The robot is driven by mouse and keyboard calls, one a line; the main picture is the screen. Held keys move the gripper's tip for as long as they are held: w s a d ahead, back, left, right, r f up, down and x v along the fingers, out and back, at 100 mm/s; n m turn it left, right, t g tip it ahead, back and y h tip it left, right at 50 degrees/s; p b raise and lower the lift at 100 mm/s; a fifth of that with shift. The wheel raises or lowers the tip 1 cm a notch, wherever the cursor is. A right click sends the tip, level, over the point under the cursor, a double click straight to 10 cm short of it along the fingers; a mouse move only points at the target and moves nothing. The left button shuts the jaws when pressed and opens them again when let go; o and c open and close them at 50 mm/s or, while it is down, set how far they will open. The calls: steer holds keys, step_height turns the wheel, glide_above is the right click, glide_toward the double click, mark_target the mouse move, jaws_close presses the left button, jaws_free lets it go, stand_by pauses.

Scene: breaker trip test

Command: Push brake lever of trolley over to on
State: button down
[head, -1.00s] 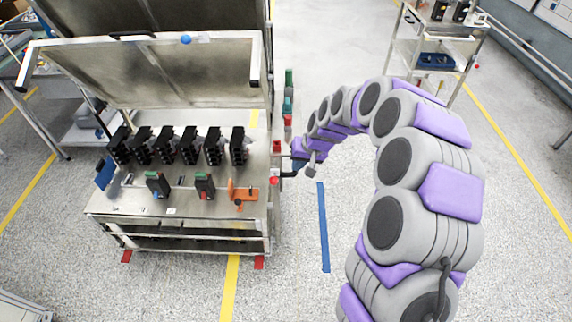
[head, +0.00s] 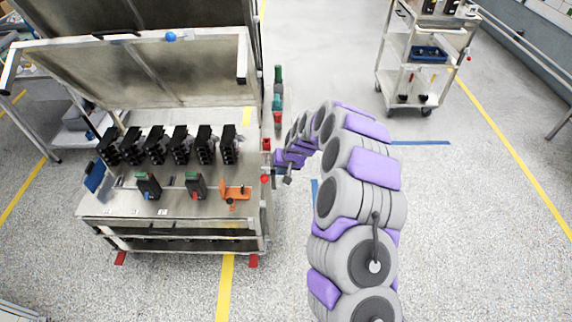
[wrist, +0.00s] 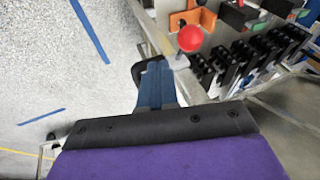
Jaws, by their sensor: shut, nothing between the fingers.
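A shelved trolley (head: 426,54) on casters stands at the upper right in the head view. A small red knob (head: 468,58) shows at its right side; whether it is the brake lever is too small to tell. My gripper (head: 272,171) is at the right end of the steel test bench (head: 150,232), beside a red ball knob (head: 264,179). In the wrist view my gripper (wrist: 152,66) has its dark blue fingers together and empty, just below and left of the red ball knob (wrist: 191,38). Contact between them cannot be told.
Several black breakers (head: 180,148) stand in a row on the bench, with an orange bracket (head: 235,192) near its right edge. Red feet (head: 253,261) stick out at the floor. Open floor lies between bench and trolley, marked by blue tape (head: 420,142).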

mark_target(265, 175)
steer(key=a, duration=0.1)
steer(key=a+f, duration=0.1)
steer(key=a, duration=0.1)
steer(key=shift+s+f, duration=0.15)
steer(key=shift+f, duration=0.1)
steer(key=shift+s+a, duration=0.1)
